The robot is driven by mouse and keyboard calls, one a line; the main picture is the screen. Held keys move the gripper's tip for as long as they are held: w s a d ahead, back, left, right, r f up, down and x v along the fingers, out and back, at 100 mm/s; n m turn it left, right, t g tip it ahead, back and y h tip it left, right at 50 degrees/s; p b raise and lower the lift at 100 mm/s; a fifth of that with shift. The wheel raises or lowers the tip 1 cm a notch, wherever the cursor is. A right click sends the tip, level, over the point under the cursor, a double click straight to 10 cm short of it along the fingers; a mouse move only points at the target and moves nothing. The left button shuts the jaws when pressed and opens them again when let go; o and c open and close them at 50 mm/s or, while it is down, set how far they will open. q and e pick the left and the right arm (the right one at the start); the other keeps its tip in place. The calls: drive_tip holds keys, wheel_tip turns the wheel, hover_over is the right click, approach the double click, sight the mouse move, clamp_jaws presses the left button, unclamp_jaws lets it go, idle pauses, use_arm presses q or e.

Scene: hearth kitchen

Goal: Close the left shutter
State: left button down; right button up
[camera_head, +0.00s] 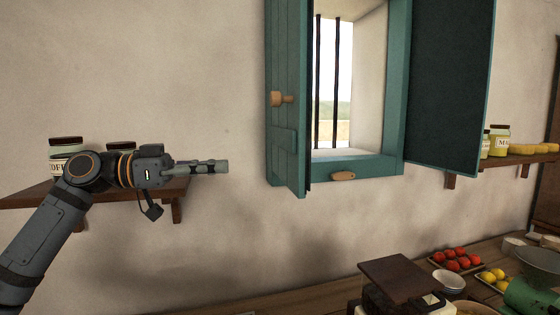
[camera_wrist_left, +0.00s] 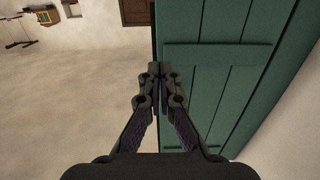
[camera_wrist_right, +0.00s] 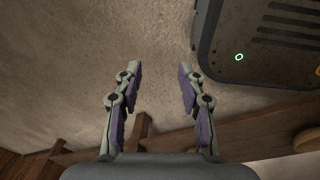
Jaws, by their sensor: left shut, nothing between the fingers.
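The left shutter (camera_head: 285,60) is a teal plank panel with a wooden knob (camera_head: 282,99). It stands open, swung out from the window frame (camera_head: 397,95). My left gripper (camera_head: 226,166) is shut and empty, to the left of the shutter's lower part, with a gap in the head view. In the left wrist view its fingertips (camera_wrist_left: 159,70) overlap the edge of the green shutter panel (camera_wrist_left: 225,75); contact cannot be told. The knob is out of that view. My right gripper (camera_wrist_right: 160,85) is open and empty, seen only in the right wrist view.
The right shutter (camera_head: 450,80) also stands open. A wall shelf (camera_head: 35,195) with jars is behind my left arm. Below the window is a counter (camera_head: 300,300) with a dark-topped box (camera_head: 400,278), tomatoes (camera_head: 456,259) and lemons (camera_head: 494,275).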

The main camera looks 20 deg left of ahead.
use_arm(q)
drive_tip(key=d+r+p, duration=0.1)
drive_tip(key=d+p, duration=0.1)
drive_tip(key=p, duration=0.7)
approach(297, 163)
drive_tip(key=w+d+r, duration=0.1)
drive_tip(key=d, duration=0.1)
drive_tip(key=p+x, duration=0.1)
drive_tip(key=x, duration=0.1)
drive_tip(key=p+x, duration=0.1)
drive_tip(key=shift+d+f+p, duration=0.2)
drive_tip(key=shift+d+p, duration=0.1)
drive_tip(key=shift+d, duration=0.1)
drive_tip(key=shift+w+d+f, duration=0.15)
drive_tip(key=shift+w+d, duration=0.15)
drive_tip(key=shift+w, duration=0.05)
drive_tip(key=shift+f, duration=0.1)
